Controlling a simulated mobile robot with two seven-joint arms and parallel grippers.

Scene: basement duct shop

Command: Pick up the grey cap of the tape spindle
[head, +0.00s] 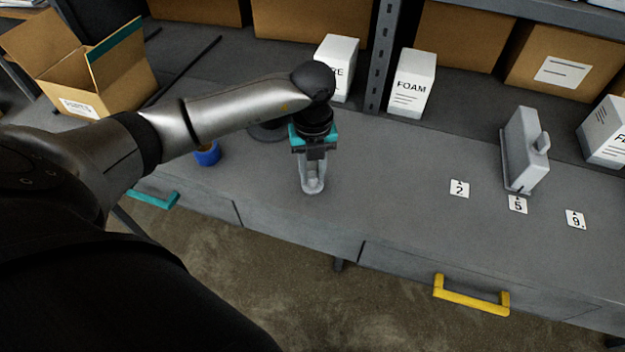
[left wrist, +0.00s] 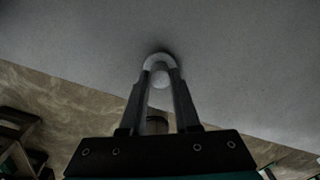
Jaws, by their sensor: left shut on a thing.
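My left gripper (head: 313,186) points down over the grey workbench (head: 400,200), near its front edge. Its fingers are shut on a small light grey rounded piece, which looks like the grey cap (left wrist: 160,60). In the left wrist view the cap sits between the fingertips (left wrist: 160,72), close to or on the bench top; I cannot tell if it touches. A dark round base (head: 268,131) stands behind the gripper, partly hidden by my arm; I cannot tell if it is the spindle. My right gripper is not in view.
A blue roll (head: 207,155) lies left of the gripper, below my forearm. A grey upright holder (head: 524,150) and number cards (head: 459,188) are at the right. The bench between is clear.

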